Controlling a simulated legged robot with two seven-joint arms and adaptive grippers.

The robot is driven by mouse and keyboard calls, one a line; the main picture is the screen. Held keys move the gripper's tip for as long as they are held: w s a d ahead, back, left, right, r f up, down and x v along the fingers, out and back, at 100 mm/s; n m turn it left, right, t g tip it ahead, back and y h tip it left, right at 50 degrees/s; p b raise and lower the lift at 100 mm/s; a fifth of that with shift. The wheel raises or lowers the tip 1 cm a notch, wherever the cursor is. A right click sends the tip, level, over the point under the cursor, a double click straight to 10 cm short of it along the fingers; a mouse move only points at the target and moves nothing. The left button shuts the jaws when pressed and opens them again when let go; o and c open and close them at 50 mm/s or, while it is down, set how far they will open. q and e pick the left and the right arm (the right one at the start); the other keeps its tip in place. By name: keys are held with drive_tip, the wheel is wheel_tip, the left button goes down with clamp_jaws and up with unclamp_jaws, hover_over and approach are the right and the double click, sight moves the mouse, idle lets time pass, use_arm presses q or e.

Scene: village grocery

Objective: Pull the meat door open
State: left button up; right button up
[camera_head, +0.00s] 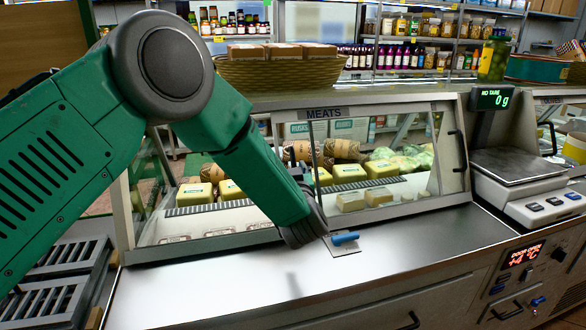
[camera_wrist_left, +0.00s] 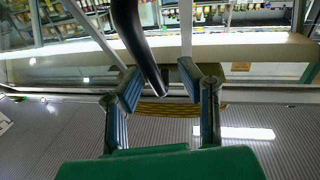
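The meat case (camera_head: 324,113) carries the label MEATS and has a framed glass front (camera_head: 440,152) with wrapped goods visible inside. My left arm comes in from the left and hides part of the glass. My left gripper (camera_head: 306,176) is mostly hidden behind its own wrist, close to the glass. In the left wrist view my left gripper (camera_wrist_left: 162,86) is open. A thick dark curved handle bar (camera_wrist_left: 136,45) runs down between its fingers, with space visible on both sides. Whether a finger touches the bar is unclear. My right gripper is not in view.
A steel counter (camera_head: 220,292) runs in front of the case, with a blue-tipped piece (camera_head: 345,238) on it. A scale (camera_head: 515,165) stands at right. A red display (camera_head: 525,253) seems to read DOOR OPEN, +4 °C. A basket (camera_head: 280,72) sits above the case.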

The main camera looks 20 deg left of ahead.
use_arm(q)
drive_tip(key=v, duration=1.1)
drive_tip(key=shift+d, duration=0.1)
drive_tip(key=shift+f, duration=0.1)
